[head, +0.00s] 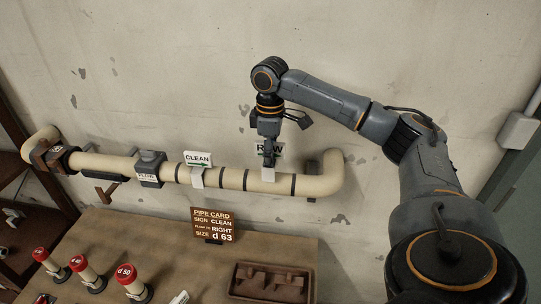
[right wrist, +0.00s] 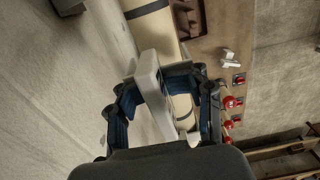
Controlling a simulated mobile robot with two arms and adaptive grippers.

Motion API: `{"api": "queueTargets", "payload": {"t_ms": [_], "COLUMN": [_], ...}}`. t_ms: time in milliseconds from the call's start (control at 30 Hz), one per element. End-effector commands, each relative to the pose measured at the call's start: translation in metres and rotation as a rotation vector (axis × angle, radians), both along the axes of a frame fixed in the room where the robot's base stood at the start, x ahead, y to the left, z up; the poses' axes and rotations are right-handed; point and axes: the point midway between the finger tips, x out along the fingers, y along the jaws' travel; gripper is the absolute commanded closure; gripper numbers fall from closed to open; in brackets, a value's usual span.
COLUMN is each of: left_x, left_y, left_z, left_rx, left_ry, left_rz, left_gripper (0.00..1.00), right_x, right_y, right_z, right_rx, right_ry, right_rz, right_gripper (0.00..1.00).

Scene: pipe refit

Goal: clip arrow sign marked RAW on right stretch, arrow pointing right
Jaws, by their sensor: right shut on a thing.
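The white RAW sign (head: 279,149) is at the right stretch of the cream pipe (head: 232,178), mostly hidden behind my right gripper (head: 268,155). Its pale clip (head: 267,174) lies over the pipe; whether it is fully seated I cannot tell. A green arrow shows in part; its direction is hidden. My right gripper is shut on this sign, and in the right wrist view the white sign (right wrist: 152,85) stands between the fingers (right wrist: 163,100). A CLEAN sign (head: 198,159) with a green right-pointing arrow is clipped on the pipe further left. My left gripper is not in view.
A grey FLOW unit (head: 149,168) sits on the pipe left of CLEAN. A brown pipe card (head: 212,225) reads CLEAN, RIGHT, d 63. Several red-capped pieces (head: 125,274) and a brown tray (head: 270,282) are on the bench (head: 150,236).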

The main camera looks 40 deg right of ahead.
Motion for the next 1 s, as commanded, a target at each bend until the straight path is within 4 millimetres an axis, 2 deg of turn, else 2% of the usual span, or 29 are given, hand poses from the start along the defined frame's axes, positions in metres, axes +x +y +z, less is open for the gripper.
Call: {"api": "queueTargets", "payload": {"t_ms": [1000], "left_x": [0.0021], "left_y": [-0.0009], "left_z": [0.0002], "left_rx": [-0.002], "left_ry": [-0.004], "left_rz": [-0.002], "left_gripper": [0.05], "right_x": [0.0003], "right_y": [0.0002], "right_z": [-0.0086], "right_rx": [0.001], "right_ry": [-0.001], "right_rz": [0.000], "right_gripper": [1.00]}}
